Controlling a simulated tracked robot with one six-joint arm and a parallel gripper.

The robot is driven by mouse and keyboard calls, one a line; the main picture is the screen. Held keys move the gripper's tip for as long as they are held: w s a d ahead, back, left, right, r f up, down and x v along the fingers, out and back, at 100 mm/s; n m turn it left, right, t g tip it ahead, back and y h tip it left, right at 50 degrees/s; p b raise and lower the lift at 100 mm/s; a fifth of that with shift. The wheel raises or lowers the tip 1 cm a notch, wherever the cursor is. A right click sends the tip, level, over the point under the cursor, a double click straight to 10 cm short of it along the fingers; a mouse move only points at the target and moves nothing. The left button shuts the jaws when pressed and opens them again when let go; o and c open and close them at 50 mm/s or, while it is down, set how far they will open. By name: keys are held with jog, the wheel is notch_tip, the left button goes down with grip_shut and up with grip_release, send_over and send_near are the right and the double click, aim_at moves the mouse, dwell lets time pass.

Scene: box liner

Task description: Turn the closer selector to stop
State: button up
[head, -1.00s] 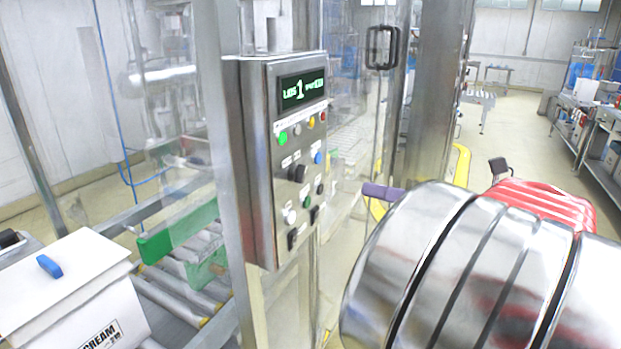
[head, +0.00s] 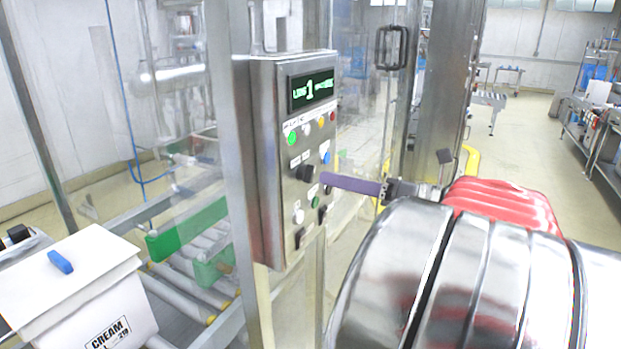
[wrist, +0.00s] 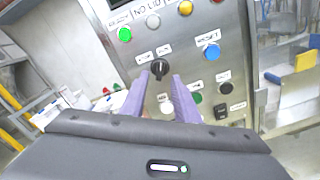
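The control panel (head: 290,150) stands upright on a metal post. A black selector knob (head: 305,172) sits on it, left of the blue button, and also shows in the wrist view (wrist: 160,67). Its handle looks about upright. Two small labels sit above it, too blurred to read for sure. My gripper (wrist: 160,80) has purple fingers, spread apart, with the knob between and just beyond their tips. In the head view my gripper (head: 324,178) is at the panel's right side, close to the knob. I cannot tell whether a finger touches it.
A green button (wrist: 125,34), a blue button (wrist: 212,52) and a white button (wrist: 165,107) are near the knob. Black switches (head: 299,238) sit low on the panel. A lit display (head: 311,90) is above. A white box (head: 75,290) stands at the left.

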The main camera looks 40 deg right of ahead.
aim_at(313, 175)
jog(key=shift+x, duration=1.95)
jog(key=shift+c, duration=0.3)
grip_shut()
